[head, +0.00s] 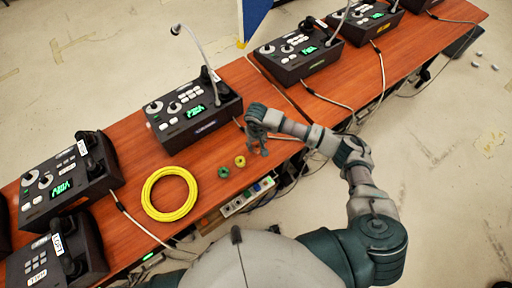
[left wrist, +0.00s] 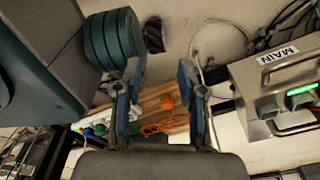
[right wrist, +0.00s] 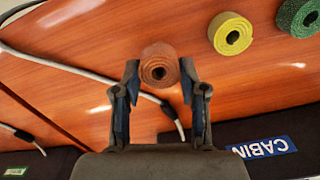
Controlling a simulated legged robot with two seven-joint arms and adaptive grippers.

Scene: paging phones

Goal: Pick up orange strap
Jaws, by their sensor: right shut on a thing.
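The orange strap (right wrist: 159,68) is a small brownish-orange roll, seen end-on in the right wrist view. My right gripper (right wrist: 159,76) has its fingertips on either side of it and is shut on it. In the head view my right gripper (head: 257,142) is over the table, in front of a phone console; the strap cannot be made out there. My left gripper (left wrist: 160,70) has its fingers wide apart with nothing between them. It is not seen in the head view.
A yellow roll (head: 239,161) and a green roll (head: 223,172) lie on the wooden table (head: 135,145). A coiled yellow cable (head: 150,207) lies left of them. Phone consoles (head: 193,110) line the table. A power strip (head: 247,196) is at the front edge.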

